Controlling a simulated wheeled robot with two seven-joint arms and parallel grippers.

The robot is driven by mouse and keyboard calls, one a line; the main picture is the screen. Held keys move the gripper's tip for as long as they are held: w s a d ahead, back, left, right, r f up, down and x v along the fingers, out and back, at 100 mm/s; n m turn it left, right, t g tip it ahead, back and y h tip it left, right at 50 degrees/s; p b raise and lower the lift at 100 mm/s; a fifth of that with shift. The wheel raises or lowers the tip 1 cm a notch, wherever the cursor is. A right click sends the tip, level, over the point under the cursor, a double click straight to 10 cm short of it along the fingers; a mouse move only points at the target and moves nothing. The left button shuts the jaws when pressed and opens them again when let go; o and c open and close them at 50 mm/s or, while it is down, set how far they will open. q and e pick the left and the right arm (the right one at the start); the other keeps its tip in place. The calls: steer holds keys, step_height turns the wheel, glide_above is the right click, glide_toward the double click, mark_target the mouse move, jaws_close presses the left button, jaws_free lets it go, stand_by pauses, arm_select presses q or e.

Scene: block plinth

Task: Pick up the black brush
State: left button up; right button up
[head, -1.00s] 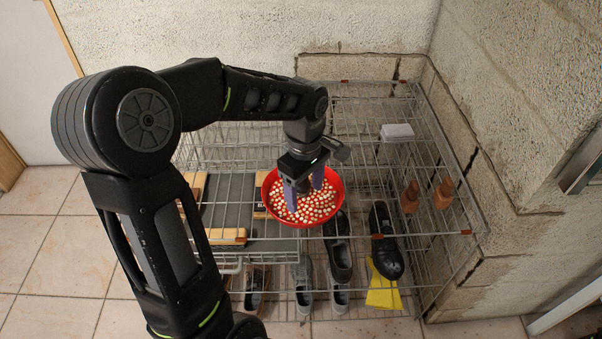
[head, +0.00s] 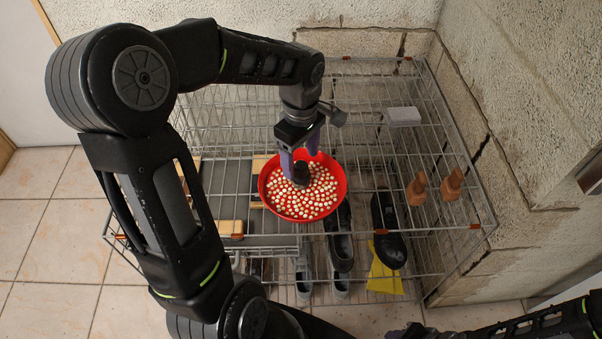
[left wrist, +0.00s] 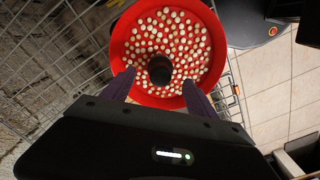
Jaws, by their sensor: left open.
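The black brush (head: 301,173) appears as a short dark upright piece in the red bowl (head: 342,190), among small pale and reddish beads. In the left wrist view, its round dark top (left wrist: 159,70) shows near the middle of the bowl. My left gripper (head: 299,158) is open over the bowl, pointing down, with its purple fingers apart and the brush between or just beyond them. I cannot tell whether the fingers touch it. The brush's lower part is hidden. My right arm enters at the bottom right, with its gripper (head: 405,333) only partly visible at the frame's edge.
The bowl is on a wire rack (head: 440,130) beside a rough block wall. A white box (head: 403,116) and two brown bottle-like pieces (head: 418,188) stand to the right. Shoes (head: 388,230) and a yellow cloth (head: 383,275) lie lower down.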

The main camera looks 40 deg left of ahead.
mark_target(301, 174)
arm_select(q)
steer(key=shift+f, duration=0.55)
step_height(301, 174, down, 5)
steer(key=shift+d+f, duration=0.1)
steer(key=shift+c, duration=0.5)
steer(key=c, duration=1.4)
